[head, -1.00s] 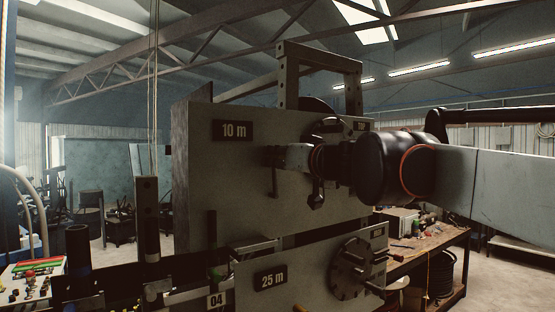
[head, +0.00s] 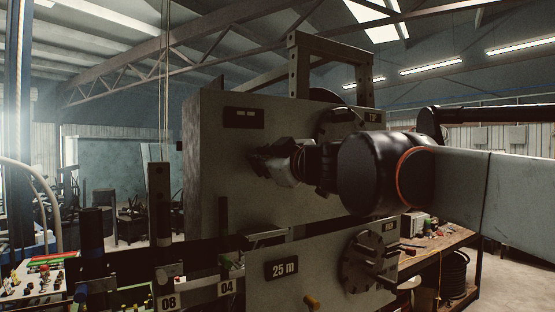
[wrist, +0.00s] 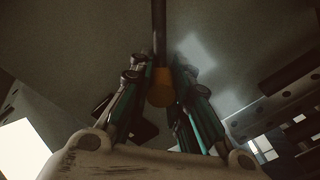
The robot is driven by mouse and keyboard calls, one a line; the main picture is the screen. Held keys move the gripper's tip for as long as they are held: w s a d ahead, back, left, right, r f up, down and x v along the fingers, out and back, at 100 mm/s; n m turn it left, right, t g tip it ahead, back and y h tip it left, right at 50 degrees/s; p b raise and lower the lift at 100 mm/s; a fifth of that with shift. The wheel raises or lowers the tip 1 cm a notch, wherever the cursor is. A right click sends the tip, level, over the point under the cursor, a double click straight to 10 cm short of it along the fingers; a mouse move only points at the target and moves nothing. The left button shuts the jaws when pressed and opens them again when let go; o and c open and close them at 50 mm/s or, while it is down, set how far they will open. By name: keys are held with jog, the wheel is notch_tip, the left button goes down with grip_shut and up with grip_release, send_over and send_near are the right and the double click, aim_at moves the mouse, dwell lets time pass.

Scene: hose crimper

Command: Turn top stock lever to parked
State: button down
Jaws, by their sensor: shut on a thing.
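The top stock lever shows in the wrist view as a dark rod (wrist: 159,30) ending in an orange-yellow knob (wrist: 161,92). My gripper (wrist: 161,72) is shut on the lever, with a finger on each side of the knob. In the head view, my gripper (head: 273,164) is at the face of the large upper grey panel (head: 225,190), below its round plate (head: 335,122) and the "TOP" label (head: 372,116). The lever is hidden there behind my gripper and wrist.
A dark display (head: 244,117) on the upper panel shows dash-like marks. Tags "04" and "08" are at the lower left. A workbench (head: 440,245) stands at the right.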

jog(key=shift+s+a+f+n, duration=0.2)
jog(key=shift+a+f+n, duration=0.1)
jog(key=shift+f+n, duration=0.2)
jog(key=shift+s+a+f+b, duration=0.15)
jog(key=shift+f+b, duration=0.15)
jog(key=shift+b, duration=0.05)
jog(key=shift+f, duration=0.15)
jog(key=c, duration=1.5)
grip_release()
jog(key=v, duration=1.2)
